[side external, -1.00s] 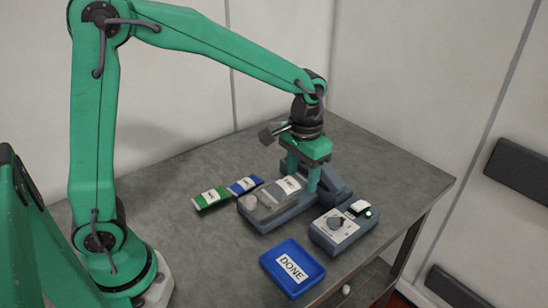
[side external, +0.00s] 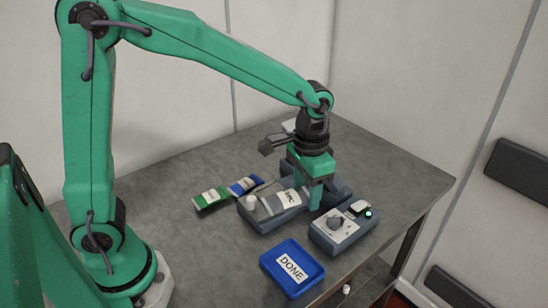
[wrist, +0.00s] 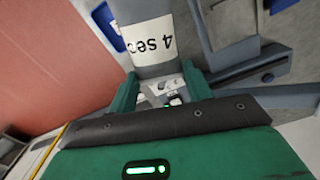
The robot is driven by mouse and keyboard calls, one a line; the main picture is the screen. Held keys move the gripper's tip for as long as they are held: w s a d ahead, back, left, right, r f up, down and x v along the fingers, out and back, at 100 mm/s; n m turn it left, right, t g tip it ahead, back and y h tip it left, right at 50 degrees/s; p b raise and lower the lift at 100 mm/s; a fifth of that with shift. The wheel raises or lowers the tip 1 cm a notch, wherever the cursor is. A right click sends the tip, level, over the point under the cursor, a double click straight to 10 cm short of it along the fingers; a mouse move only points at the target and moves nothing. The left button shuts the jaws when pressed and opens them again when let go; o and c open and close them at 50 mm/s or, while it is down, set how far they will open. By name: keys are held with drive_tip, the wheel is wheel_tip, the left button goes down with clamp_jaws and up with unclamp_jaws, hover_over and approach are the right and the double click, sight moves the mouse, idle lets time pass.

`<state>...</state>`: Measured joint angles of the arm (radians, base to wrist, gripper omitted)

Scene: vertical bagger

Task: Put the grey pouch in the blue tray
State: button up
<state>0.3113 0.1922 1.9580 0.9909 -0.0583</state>
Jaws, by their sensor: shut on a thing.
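The blue tray (side external: 272,263), marked DONE, lies in front of the machine near the table's front edge. It looks empty apart from its label.
A green pouch (side external: 211,199) and a blue pouch (side external: 243,186) lie left of the machine base (side external: 259,223). A control box (side external: 327,237) with a dial and a green light stands on the right, beside the tray. The table's left front is clear.

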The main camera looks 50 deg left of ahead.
drive_tip(key=s+d+f+m, duration=0.3)
drive_tip(key=s+d+m, duration=1)
drive_tip(key=s+m, duration=0.2)
drive_tip(key=shift+s, duration=1)
drive_tip(key=shift+f, duration=0.1)
hover_over(304, 281)
wheel_tip(304, 281, down, 7)
drive_tip(key=shift+r, duration=0.1)
drive_tip(key=shift+f, duration=2.05)
drive_tip(key=shift+f, duration=0.1)
drive_tip(key=o, duration=0.8)
drive_tip(key=shift+o, duration=0.2)
